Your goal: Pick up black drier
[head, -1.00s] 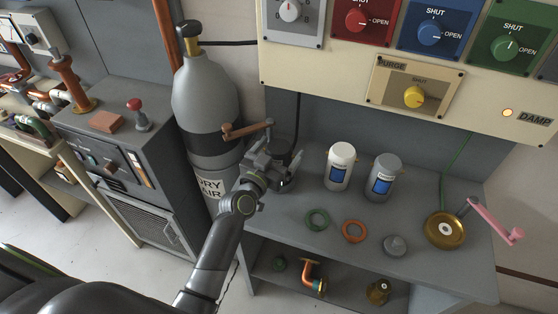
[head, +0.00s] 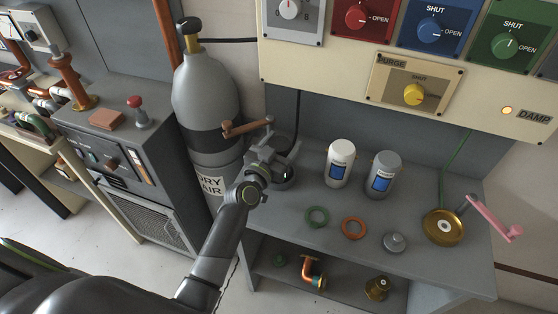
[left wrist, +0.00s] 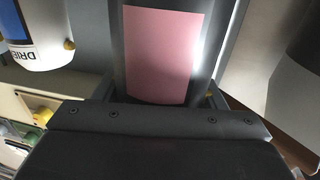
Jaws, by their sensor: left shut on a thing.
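The black drier is a dark cylinder with a pink label (left wrist: 165,55) in the left wrist view. My left gripper (left wrist: 161,94) is shut on it, with a finger at each side. In the head view my left gripper (head: 270,160) is at the left end of the grey bench, beside the gas cylinder. There the drier is mostly hidden by the gripper; a dark part (head: 284,178) shows below it. I cannot tell whether it touches the bench. My right gripper is not in view.
A white drier (head: 340,165) and a grey drier (head: 383,178) stand right of my gripper. Green (head: 317,227) and orange (head: 342,229) rings lie in front. The dry air cylinder (head: 207,100) and its wooden-handled lever (head: 247,128) are close on the left.

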